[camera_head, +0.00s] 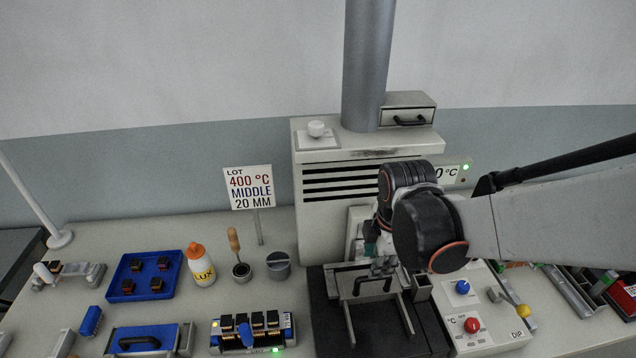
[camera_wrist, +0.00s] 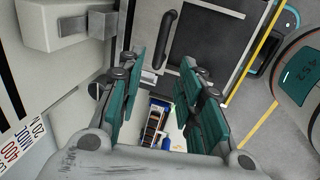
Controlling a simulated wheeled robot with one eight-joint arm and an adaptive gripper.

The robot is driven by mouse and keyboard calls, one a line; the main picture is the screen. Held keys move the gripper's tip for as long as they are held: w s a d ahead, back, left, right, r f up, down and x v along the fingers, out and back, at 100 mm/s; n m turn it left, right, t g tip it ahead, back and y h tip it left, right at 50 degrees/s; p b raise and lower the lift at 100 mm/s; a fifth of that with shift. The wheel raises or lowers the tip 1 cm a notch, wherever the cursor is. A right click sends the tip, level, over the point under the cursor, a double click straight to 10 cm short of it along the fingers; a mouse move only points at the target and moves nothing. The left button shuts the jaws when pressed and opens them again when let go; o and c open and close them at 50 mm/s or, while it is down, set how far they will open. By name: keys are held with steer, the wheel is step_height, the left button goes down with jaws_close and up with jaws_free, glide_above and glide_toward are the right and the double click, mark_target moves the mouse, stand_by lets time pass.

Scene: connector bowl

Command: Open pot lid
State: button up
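In the head view a black handle (camera_head: 374,284) shows over the dark pot area at the front of the grey machine, partly below my gripper (camera_head: 376,243). In the wrist view my gripper (camera_wrist: 166,95) has its teal fingers spread apart with nothing between them. The handle shows beyond the gap between the fingers, apart from them as far as I can see. My wrist hides part of the pot area in the head view.
The grey machine (camera_head: 325,210) with its round duct (camera_head: 367,65) stands behind. A control panel (camera_head: 478,322) with blue and red knobs is at right. At left are a blue tray (camera_head: 140,262), a bottle (camera_head: 200,268), a grey cup (camera_head: 278,268) and a connector fixture (camera_head: 252,335).

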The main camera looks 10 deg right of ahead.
steer(key=f, duration=0.2)
steer(key=w+f+b, duration=0.1)
steer(key=f, duration=0.2)
steer(key=f+b, duration=0.1)
steer(key=f, duration=0.1)
steer(key=shift+w+f, duration=0.3)
steer(key=shift+f, duration=0.05)
steer(key=shift+s, duration=0.1)
jaws_close()
